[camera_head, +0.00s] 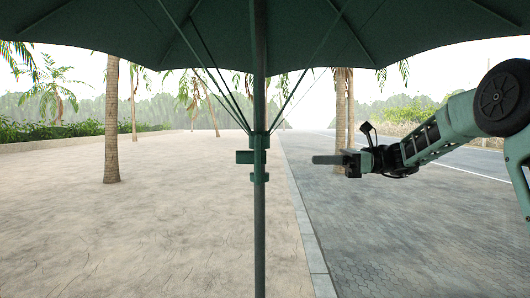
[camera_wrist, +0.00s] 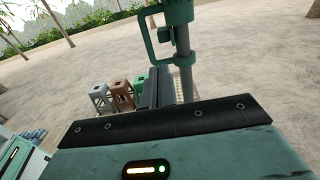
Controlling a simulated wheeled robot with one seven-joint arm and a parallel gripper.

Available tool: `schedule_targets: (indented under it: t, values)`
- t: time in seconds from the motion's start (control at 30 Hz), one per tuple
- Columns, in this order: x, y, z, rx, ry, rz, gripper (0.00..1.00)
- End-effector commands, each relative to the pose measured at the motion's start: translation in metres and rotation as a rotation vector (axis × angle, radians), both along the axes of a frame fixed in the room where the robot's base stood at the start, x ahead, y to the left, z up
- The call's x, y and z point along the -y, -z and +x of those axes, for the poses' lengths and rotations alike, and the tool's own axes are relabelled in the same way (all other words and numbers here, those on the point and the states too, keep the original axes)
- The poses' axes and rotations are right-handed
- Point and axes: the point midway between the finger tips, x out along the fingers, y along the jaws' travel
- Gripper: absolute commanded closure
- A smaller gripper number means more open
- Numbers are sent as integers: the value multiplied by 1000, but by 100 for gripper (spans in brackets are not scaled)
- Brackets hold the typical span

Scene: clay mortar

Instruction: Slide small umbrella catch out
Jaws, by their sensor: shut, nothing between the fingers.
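A green umbrella pole (camera_head: 260,225) stands upright in the middle of the head view, under the open dark green canopy (camera_head: 180,30). Its collar (camera_head: 260,142) has a block-like part sticking out to the left. In the wrist view the collar (camera_wrist: 180,12) carries a looped handle (camera_wrist: 148,40), and a small dark green catch (camera_wrist: 165,34) juts from the pole inside the loop. My gripper (camera_head: 318,159) is shut and empty, right of the pole at about collar height, and looks apart from it. The fingers (camera_wrist: 155,88) also show in the wrist view, below the loop.
Thin umbrella struts (camera_head: 300,80) slope from the collar up to the canopy. Several stools (camera_wrist: 121,94) stand on the sand beyond my fingers in the wrist view. Palm trunks (camera_head: 111,120) stand far back. The space between my gripper and the pole looks clear.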

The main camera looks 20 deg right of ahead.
Motion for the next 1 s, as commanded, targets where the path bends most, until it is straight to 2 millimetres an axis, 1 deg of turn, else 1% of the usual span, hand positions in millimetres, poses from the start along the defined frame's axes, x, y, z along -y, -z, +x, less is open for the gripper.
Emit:
schedule_targets:
  t: [0.03,0.13,0.37,0.47,0.57,0.67,1.0]
  values:
    - [4,-3,1,0,4,9,100]
    - [5,-4,1,-2,7,14,100]
    - [4,-3,1,-1,6,12,100]
    - [0,-4,2,-1,5,12,100]
    - [-9,-5,5,-2,4,11,100]
    - [-26,-7,10,-2,2,12,100]
    - [-92,-7,31,-3,2,11,100]
